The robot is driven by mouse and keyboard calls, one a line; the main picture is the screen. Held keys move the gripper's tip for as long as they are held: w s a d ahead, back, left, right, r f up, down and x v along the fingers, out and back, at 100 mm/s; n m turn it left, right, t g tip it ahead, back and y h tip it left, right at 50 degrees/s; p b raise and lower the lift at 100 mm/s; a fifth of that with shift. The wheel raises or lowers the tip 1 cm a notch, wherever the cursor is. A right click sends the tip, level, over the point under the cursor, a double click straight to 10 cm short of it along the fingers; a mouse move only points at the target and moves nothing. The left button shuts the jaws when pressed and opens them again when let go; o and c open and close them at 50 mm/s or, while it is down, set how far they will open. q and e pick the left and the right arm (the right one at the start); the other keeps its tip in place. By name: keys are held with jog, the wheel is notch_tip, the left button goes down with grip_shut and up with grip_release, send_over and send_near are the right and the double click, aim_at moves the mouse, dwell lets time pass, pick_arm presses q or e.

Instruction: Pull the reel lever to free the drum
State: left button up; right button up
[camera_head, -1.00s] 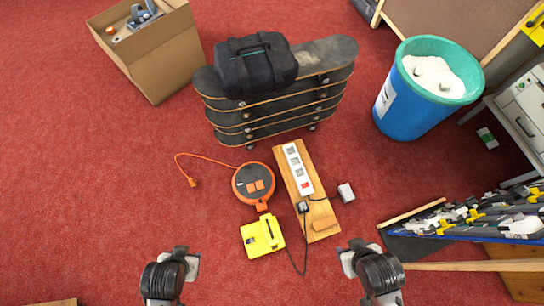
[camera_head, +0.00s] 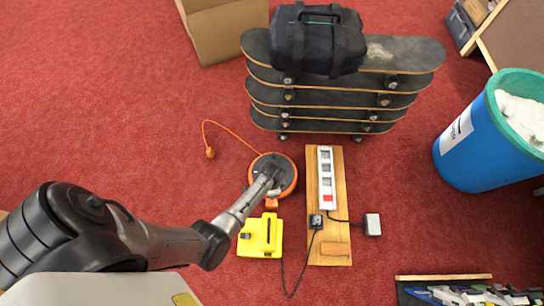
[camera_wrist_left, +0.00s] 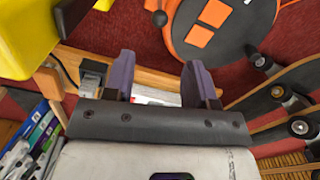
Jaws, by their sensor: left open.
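The orange cable reel (camera_head: 287,172) lies on the red floor, its round drum partly hidden under my left gripper (camera_head: 270,172). A small orange tab (camera_head: 271,203), perhaps the lever, sticks out at its front edge, beside a yellow box (camera_head: 260,238). In the left wrist view the reel (camera_wrist_left: 215,25) is at the top, right of centre, with orange panels on its dark face. My left gripper (camera_wrist_left: 158,68) is open there, its dark fingers apart with nothing held between them. Contact with the reel cannot be told. My right gripper is out of view.
A white power strip (camera_head: 326,180) on a wooden board (camera_head: 330,252) lies right of the reel. Stacked skateboards (camera_head: 330,100) carry a black bag (camera_head: 317,40) behind it. A blue bin (camera_head: 470,150) stands at right. Orange cord (camera_head: 232,127) loops left; open floor lies beyond it.

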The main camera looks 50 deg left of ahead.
pick_arm(q)
notch_tip(320, 180, down, 12)
jog(key=b, duration=0.8)
jog(key=shift+b, duration=0.35)
jog(key=shift+f+b, duration=0.5)
jog(key=shift+f, duration=0.2)
jog(key=shift+c, duration=0.2)
grip_shut()
